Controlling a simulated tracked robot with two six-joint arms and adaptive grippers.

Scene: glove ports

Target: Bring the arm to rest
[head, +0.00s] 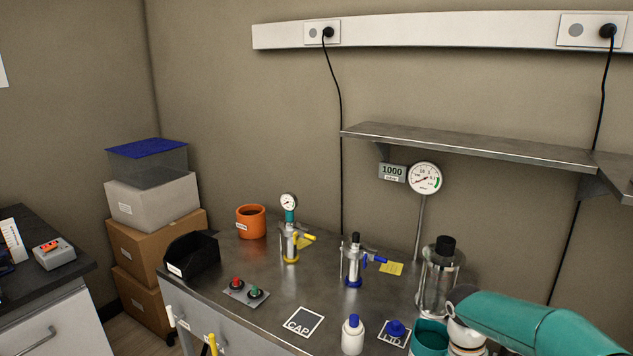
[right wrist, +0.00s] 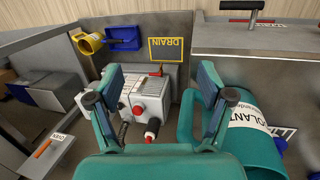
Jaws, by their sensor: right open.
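My right arm (head: 540,322) is teal and comes in from the right edge in the head view, low over the right end of the metal bench. Its gripper is not clear in that view. In the right wrist view my right gripper (right wrist: 160,78) has its two fingers wide apart with nothing held between them. Beyond the fingers is a pale machine (right wrist: 146,100) with red knobs. A teal container (right wrist: 254,145) with a white label is close beside the right finger; I cannot tell whether they touch. My left gripper is in neither view.
The bench (head: 240,262) carries a white bottle (head: 352,337), a glass vessel (head: 437,280), two valve fittings, an orange pot (head: 251,222) and a black bin (head: 192,256). A shelf (head: 470,147) overhangs its right side.

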